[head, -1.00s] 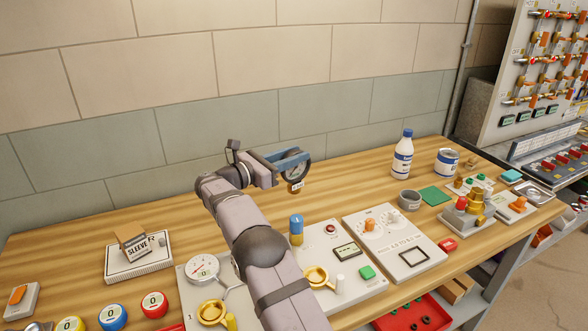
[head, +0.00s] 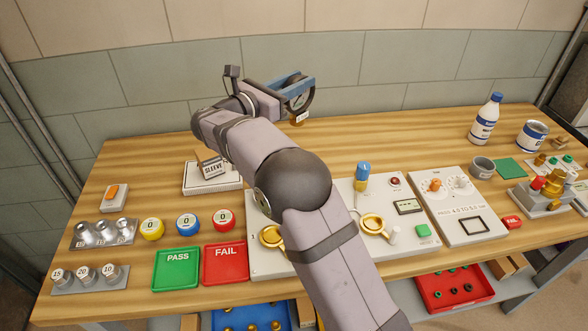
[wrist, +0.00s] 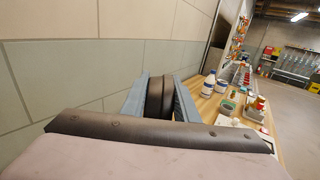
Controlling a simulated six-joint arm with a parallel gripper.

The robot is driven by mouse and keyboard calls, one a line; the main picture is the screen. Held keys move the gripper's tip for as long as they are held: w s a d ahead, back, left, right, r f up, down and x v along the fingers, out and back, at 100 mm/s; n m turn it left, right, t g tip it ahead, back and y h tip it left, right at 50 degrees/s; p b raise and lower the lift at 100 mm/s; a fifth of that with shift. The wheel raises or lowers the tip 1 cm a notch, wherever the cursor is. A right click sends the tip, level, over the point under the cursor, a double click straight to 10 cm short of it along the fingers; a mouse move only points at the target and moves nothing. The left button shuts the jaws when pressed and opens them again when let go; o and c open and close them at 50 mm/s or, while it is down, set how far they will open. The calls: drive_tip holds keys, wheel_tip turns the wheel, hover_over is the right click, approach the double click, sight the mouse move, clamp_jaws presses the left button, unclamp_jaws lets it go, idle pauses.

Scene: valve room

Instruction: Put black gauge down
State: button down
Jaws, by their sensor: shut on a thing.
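My gripper (head: 292,88) is in the upper middle of the head view, its blue fingers shut on the black gauge (head: 302,104). The gauge is a dark round body with a small white tag hanging under it. It is held in the air above the back of the bench, near the wall. In the wrist view the black gauge (wrist: 160,92) stands edge-on between the two blue fingers, so its dial is hidden there. My arm crosses the middle of the head view and hides part of the test panel (head: 345,190).
The wooden bench (head: 400,140) has bare room along its back. At left front are a green PASS pad (head: 176,268), a red FAIL pad (head: 226,262) and coloured knobs. A SLEEVE box (head: 212,167) sits on a white block behind.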

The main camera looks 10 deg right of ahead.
sight(294, 110)
drive_tip(key=shift+n+t+y, duration=0.7)
drive_tip(key=shift+t, duration=0.1)
drive_tip(key=f, duration=0.2)
drive_tip(key=s+f, duration=0.1)
drive_tip(key=f, duration=0.4)
drive_tip(key=shift+s+a, duration=0.15)
drive_tip(key=shift+a, duration=0.1)
drive_tip(key=shift+w+a+f+t, duration=0.25)
drive_tip(key=shift+t, duration=0.05)
wheel_tip(294, 110, down, 10)
drive_tip(key=p, duration=0.2)
drive_tip(key=shift+f, duration=0.15)
drive_tip(key=c, duration=1.4)
unclamp_jaws()
drive_tip(key=shift+r, duration=0.2)
